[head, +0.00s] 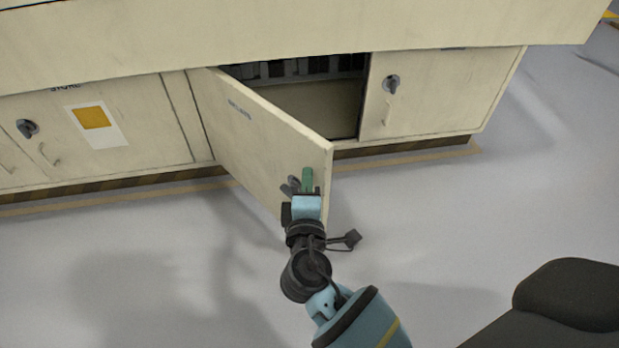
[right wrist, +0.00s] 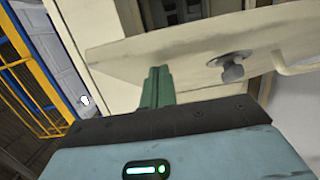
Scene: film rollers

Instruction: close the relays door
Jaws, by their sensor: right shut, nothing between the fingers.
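The relays door (head: 265,135) is a cream panel hinged on its left side, and it stands open, swung out from the cabinet. In the right wrist view the door (right wrist: 195,50) crosses the upper part, with its dark round knob (right wrist: 232,68) and a pale handle. My right gripper (head: 307,180) is at the door's free edge, near the knob. Its green fingers (right wrist: 157,88) are shut with nothing between them. I cannot tell whether they touch the door. My left gripper is not in view.
The open compartment (head: 310,105) shows a row of dark items at its back. Closed doors stand on both sides, the left one with a yellow label (head: 94,117). A dark rounded object (head: 570,293) is at lower right. The grey floor (head: 130,270) in front is clear.

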